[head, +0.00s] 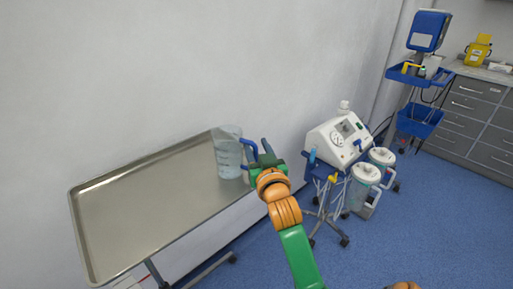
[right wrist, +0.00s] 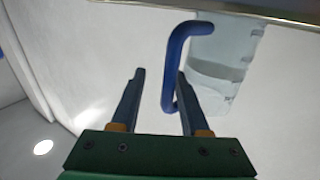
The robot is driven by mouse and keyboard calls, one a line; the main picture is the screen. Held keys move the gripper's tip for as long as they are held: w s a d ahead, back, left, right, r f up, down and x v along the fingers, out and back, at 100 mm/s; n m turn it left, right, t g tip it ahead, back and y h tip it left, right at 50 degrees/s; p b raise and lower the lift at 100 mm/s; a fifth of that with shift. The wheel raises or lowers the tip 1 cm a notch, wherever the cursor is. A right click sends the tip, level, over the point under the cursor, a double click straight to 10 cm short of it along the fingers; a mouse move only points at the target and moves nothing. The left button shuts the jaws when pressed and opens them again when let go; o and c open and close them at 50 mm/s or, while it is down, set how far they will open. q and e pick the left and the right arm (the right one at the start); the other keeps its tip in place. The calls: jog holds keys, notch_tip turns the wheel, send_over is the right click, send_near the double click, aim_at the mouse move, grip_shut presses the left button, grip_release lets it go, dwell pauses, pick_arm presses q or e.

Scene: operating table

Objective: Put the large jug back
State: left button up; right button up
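The large jug (head: 228,158) is clear with a blue handle (head: 248,149). It appears upright at the right end of the metal tray table (head: 140,200), with its handle toward my right gripper. My right gripper (head: 262,155) is right beside the handle. In the right wrist view my right gripper (right wrist: 158,100) is open, and part of the blue handle (right wrist: 170,75) shows between its fingers, close to the right one. I cannot tell whether they touch. The jug's clear body (right wrist: 222,65) shows beyond the right finger. My left gripper is not in view.
A white suction machine (head: 338,138) on a wheeled stand, with two lidded canisters (head: 362,188), stands right of my right arm. A blue equipment stand (head: 418,72) and grey drawers (head: 474,110) are farther back. The tray's left and middle are bare. A wall runs behind it.

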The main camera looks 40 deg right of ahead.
jog(key=shift+w, duration=0.1)
jog(key=shift+f, duration=0.1)
jog(key=v, duration=0.5)
jog(key=shift+f+b, duration=0.1)
jog(key=shift+b, duration=0.3)
jog(key=p+v, duration=0.5)
jog(key=v, duration=0.2)
jog(key=shift+d, duration=0.1)
